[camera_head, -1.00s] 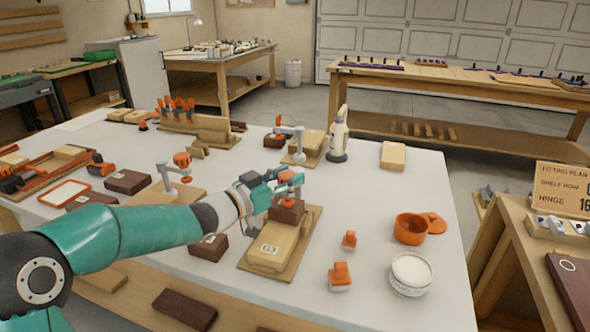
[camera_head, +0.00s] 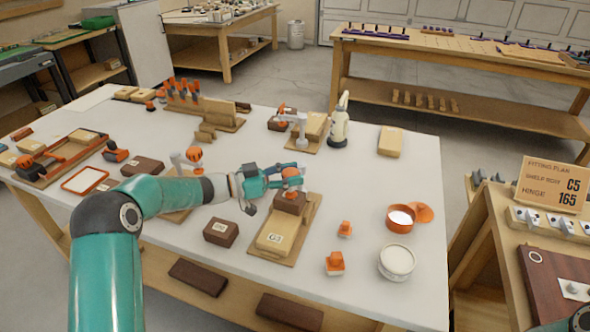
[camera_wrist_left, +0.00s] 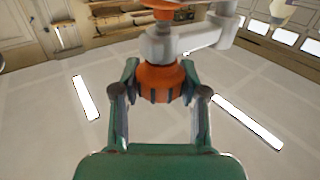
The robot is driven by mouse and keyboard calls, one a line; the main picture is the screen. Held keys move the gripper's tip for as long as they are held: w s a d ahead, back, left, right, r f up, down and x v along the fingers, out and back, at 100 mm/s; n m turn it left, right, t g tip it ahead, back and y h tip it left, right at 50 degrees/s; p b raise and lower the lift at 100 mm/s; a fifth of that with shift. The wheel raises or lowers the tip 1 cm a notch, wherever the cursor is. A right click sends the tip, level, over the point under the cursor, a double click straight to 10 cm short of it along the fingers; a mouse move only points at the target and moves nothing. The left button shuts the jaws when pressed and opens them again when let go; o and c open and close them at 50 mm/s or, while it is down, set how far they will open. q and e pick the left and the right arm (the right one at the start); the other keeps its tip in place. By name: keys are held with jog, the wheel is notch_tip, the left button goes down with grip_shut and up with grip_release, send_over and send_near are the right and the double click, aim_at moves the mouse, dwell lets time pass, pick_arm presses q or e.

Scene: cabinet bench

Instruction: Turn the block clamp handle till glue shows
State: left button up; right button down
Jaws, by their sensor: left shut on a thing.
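The orange clamp handle (camera_head: 293,173) stands over a dark brown block (camera_head: 290,202), which sits at the back of a pale block labelled G3 (camera_head: 276,232) on a wooden base board (camera_head: 302,232). My left gripper (camera_head: 284,179) reaches in from the left, shut on the handle. In the left wrist view, the ribbed orange handle (camera_wrist_left: 160,82) lies between the two fingers of my left gripper (camera_wrist_left: 160,92), below a grey screw and a pale clamp arm (camera_wrist_left: 212,32). I cannot make out any glue at the block joint.
Other clamp stations (camera_head: 300,130) stand behind and to the left. A white glue bottle (camera_head: 339,125) is at the back. An orange bowl (camera_head: 400,219), a white tub (camera_head: 397,262) and small orange pieces (camera_head: 335,263) are at the right.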

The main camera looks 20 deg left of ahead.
dwell(0.3)
pick_arm(q)
jog(key=o, duration=1.2)
jog(key=shift+c, duration=0.2)
jog(key=v, duration=1.2)
